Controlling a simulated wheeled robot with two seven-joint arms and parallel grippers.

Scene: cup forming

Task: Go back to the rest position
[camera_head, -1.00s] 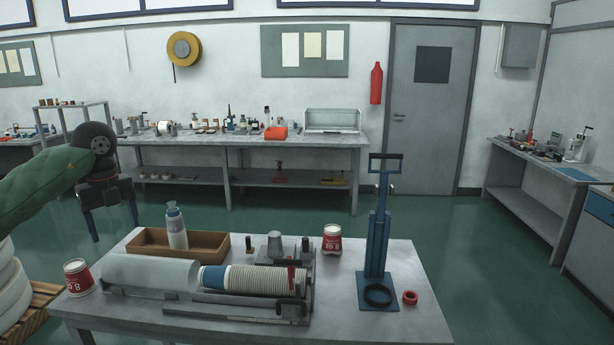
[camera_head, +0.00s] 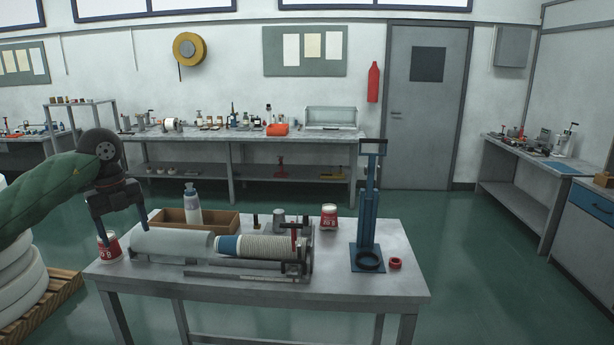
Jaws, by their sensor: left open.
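My left gripper (camera_head: 124,231) is open and empty, its fingers pointing down at the left end of the work table (camera_head: 400,285). A red and white cup (camera_head: 109,248) stands on the table's left corner, just below the left finger in the picture; I cannot tell whether they touch. A second red and white cup (camera_head: 329,217) stands at the back of the table. A grey machine (camera_head: 170,245) holds a row of stacked cups (camera_head: 265,246) with a blue end. My right gripper is not in view.
A blue press (camera_head: 368,215) and a small red ring (camera_head: 395,263) stand on the right of the table. A wooden tray (camera_head: 222,221) with a bottle (camera_head: 192,204) is at the back left. A pallet (camera_head: 40,300) with white rolls is at left.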

